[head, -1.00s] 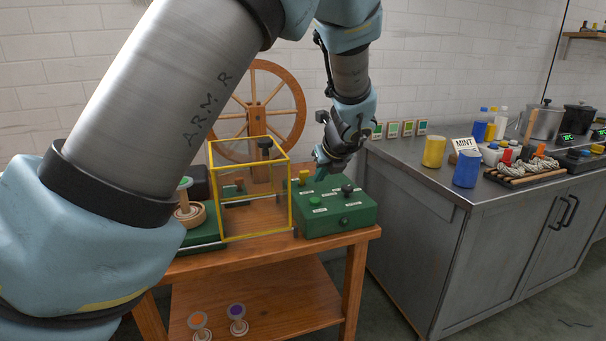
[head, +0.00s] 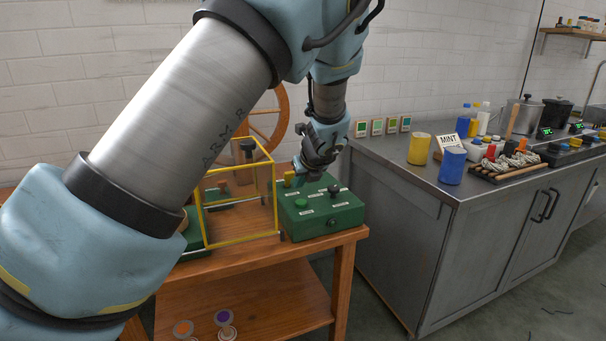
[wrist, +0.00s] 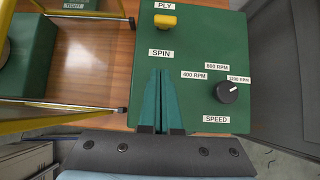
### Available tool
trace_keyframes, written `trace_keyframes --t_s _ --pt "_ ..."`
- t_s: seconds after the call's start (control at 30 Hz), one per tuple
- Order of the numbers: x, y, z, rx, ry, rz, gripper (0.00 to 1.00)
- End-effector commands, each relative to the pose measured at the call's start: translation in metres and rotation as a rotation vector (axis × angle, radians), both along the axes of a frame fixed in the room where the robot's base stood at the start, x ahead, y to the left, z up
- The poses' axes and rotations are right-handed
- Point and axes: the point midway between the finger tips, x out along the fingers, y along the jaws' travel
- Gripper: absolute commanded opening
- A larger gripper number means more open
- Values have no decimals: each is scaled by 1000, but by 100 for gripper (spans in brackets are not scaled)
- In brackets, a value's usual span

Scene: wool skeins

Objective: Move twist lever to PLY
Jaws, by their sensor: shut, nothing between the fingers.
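The twist lever is a yellow handle (wrist: 165,21) on a green control box (wrist: 190,120). In the wrist view it lies between the PLY label (wrist: 165,5) above and the SPIN label (wrist: 160,53) below. In the head view the yellow lever (head: 290,179) stands at the back left of the box (head: 322,215). My gripper (wrist: 160,75) is shut and empty, its green fingers pointing toward the lever from the SPIN side. In the wrist view a gap shows between fingertips and lever. The head view shows my gripper (head: 298,176) low over the box, close beside the lever.
A black speed knob (wrist: 228,91) stands to the right on the box. A yellow frame guard (head: 240,235) stands just left, with a spinning wheel (head: 270,125) behind. A grey counter (head: 400,172) is at right.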

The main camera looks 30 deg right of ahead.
Motion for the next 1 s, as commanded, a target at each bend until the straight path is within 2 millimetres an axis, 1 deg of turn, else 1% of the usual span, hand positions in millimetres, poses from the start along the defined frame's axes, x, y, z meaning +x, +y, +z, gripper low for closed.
trace_keyframes --t_s 0.03,0.2,0.23,0.3,0.5,1.0 --pt "8 0 -8 2 0 2 0" --pt "29 -2 -34 4 0 0 0" --pt "35 -4 -26 -3 -3 3 0" --pt "45 -5 -20 -4 -2 3 0" --pt "60 -7 -15 -2 0 1 0" --pt "62 -8 -13 -1 2 0 0"
